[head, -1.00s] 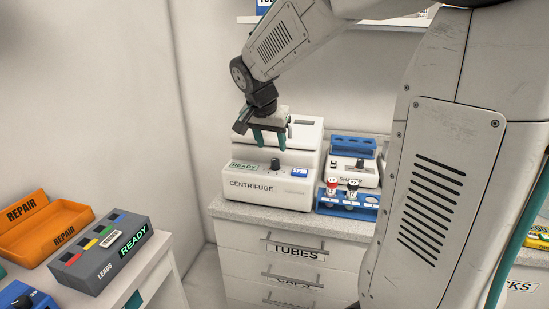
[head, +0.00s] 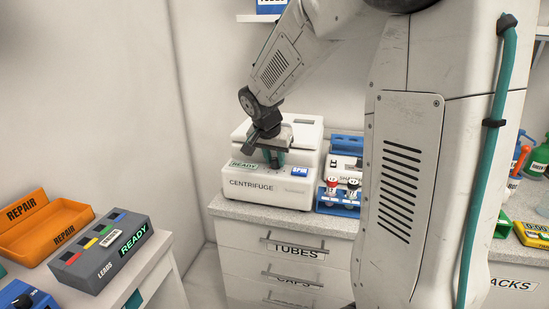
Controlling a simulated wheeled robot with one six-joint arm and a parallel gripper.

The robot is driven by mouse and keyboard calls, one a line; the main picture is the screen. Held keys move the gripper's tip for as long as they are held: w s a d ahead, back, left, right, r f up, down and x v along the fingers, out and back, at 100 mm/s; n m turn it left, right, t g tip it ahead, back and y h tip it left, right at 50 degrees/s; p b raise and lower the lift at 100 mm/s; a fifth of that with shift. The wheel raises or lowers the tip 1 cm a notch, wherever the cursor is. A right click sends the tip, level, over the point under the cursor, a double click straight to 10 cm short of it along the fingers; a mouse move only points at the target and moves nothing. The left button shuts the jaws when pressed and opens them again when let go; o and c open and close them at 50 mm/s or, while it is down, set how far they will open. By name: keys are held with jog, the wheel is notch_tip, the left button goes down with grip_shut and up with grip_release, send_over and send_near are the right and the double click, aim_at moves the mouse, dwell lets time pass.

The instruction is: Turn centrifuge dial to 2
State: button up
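The white centrifuge (head: 250,184) stands on the counter, with its name on its front and a green READY display (head: 243,165). Its dark dial (head: 275,163) is on the sloped front panel, right of the display, and is mostly hidden by my gripper. I cannot tell whether the fingers touch or grip the dial. The dial's markings and pointer are too small and covered to read.
A blue rack (head: 338,207) with red- and black-capped tubes stands just right of the centrifuge, before another white device (head: 345,165). The counter (head: 290,218) has labelled drawers below. At left are an orange REPAIR bin (head: 38,228) and a grey LEADS box (head: 102,255).

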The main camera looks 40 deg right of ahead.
aim_at(275, 174)
jog(key=shift+s+d+n+t+y, duration=0.1)
jog(key=shift+n+t+y, duration=0.25)
jog(key=shift+n, duration=0.8)
jog(key=shift+n+t+y, duration=0.25)
jog(key=shift+n+t, duration=0.1)
jog(key=shift+n, duration=0.8)
jog(key=o, duration=1)
jog(key=shift+v, duration=4.05)
